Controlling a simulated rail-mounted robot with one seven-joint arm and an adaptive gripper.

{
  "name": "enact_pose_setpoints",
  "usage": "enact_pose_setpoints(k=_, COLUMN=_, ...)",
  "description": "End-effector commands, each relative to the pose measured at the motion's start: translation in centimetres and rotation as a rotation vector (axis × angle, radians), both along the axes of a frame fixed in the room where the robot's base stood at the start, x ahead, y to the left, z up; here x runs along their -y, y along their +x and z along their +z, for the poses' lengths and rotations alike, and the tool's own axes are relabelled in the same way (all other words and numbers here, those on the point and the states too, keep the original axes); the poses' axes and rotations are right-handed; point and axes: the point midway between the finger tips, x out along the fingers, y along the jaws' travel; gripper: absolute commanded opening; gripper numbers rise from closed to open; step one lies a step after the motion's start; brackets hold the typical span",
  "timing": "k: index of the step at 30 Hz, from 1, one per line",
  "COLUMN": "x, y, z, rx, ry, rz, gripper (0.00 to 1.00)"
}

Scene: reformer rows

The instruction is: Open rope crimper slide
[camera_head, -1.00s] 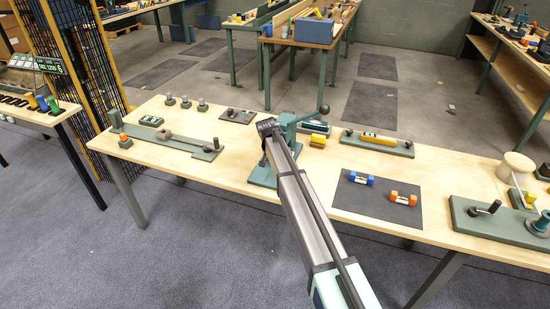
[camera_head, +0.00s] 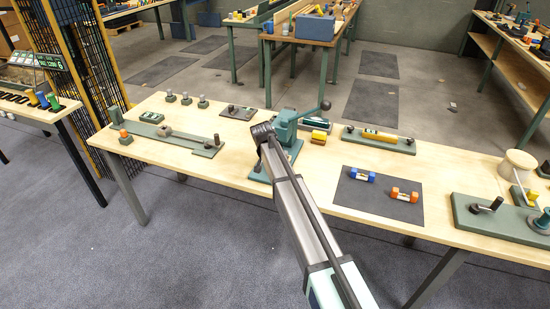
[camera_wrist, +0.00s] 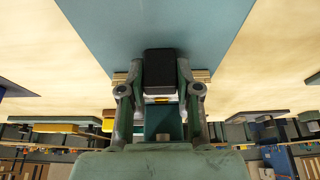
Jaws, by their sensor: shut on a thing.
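A teal crimper-like press (camera_head: 285,127) with a lever ending in a dark knob (camera_head: 325,104) stands on the wooden bench, on a flat teal base plate (camera_head: 292,152). My arm reaches to it from the front and hides part of it. My gripper (camera_head: 262,132) is at the left side of the press, its fingertips hidden there. In the wrist view, the two fingers of my gripper (camera_wrist: 160,88) are shut on a black block (camera_wrist: 160,62), one finger on each side. A teal plate (camera_wrist: 160,20) lies beyond the block.
On the bench left is a long green plate (camera_head: 190,145) with small fittings. To the right are a dark mat (camera_head: 360,199) with a blue and an orange piece, a green tray (camera_head: 360,140) with a yellow bar, and a fixture (camera_head: 470,222). Bare bench lies left of the press.

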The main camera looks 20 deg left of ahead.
Motion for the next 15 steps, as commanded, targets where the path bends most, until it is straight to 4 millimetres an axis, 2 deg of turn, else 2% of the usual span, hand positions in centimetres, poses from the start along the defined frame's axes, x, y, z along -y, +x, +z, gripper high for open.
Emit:
enact_pose_setpoints(k=1, x=0.1, y=-1.9, z=-0.3, rx=-0.002, ry=-0.001, rz=0.003, gripper=0.00)
enact_pose_setpoints(k=4, x=0.0, y=-3.6, z=-0.2, rx=-0.001, ry=0.000, rz=0.001, gripper=0.00)
enact_pose_setpoints(k=7, x=-0.1, y=-4.1, z=-0.2, rx=-0.001, ry=-0.001, rz=0.001, gripper=0.00)
enact_pose_setpoints(k=14, x=-0.2, y=-4.0, z=-0.1, rx=-0.002, ry=-0.001, rz=0.001, gripper=0.00)
enact_pose_setpoints(k=15, x=-0.2, y=-4.0, z=-0.1, rx=-0.002, ry=-0.001, rz=0.001, gripper=0.40)
